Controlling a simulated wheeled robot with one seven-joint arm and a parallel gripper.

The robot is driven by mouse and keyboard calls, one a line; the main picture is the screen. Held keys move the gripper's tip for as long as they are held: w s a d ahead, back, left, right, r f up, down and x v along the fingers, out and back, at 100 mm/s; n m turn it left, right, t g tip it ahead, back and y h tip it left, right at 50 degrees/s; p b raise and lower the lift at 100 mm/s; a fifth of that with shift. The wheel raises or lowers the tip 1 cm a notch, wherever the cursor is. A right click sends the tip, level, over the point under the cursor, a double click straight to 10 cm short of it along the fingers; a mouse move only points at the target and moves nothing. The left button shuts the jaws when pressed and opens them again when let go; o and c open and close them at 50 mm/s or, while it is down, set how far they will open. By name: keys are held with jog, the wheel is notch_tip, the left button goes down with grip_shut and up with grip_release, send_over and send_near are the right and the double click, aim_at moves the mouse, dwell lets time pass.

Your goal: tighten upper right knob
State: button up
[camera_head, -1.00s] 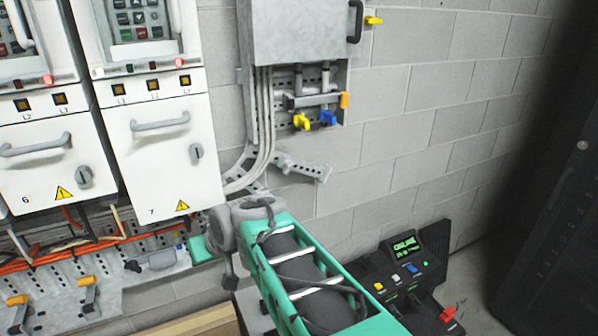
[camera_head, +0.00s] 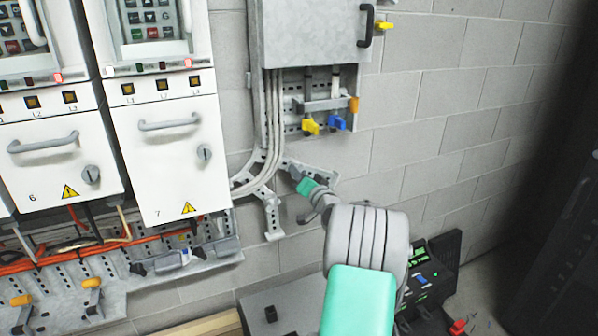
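Several knobs show in the head view, and I cannot tell for sure which one is the upper right knob. A small yellow knob (camera_head: 384,25) sticks out at the right side of the grey wall box. A yellow knob (camera_head: 310,126) and a blue knob (camera_head: 337,122) hang below that box. Grey turn knobs sit on the white doors marked 7 (camera_head: 204,153) and 6 (camera_head: 91,175). My arm rises from the bottom centre, its far end near the perforated bracket below the box, apart from the knobs. My gripper's fingers cannot be made out.
The grey wall box (camera_head: 312,30) has a black handle (camera_head: 365,25) beside the yellow knob. Grey cables run down its left side to a perforated bracket (camera_head: 272,215). A black control console (camera_head: 432,268) stands lower right. The block wall between box and dark cabinet (camera_head: 560,220) is bare.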

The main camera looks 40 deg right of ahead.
jog(key=shift+c, duration=0.3)
grip_shut()
jog(key=shift+m, duration=0.4)
jog(key=m+b, duration=0.1)
jog(key=m, duration=0.2)
jog(key=shift+f, duration=0.1)
jog(key=m, duration=0.5)
jog(key=m+p, duration=0.2)
jog(key=m, duration=0.3)
jog(key=shift+r, duration=0.2)
jog(key=m+p, duration=0.2)
jog(key=m, duration=0.4)
jog(key=shift+p, duration=0.35)
jog(key=shift+f, duration=0.1)
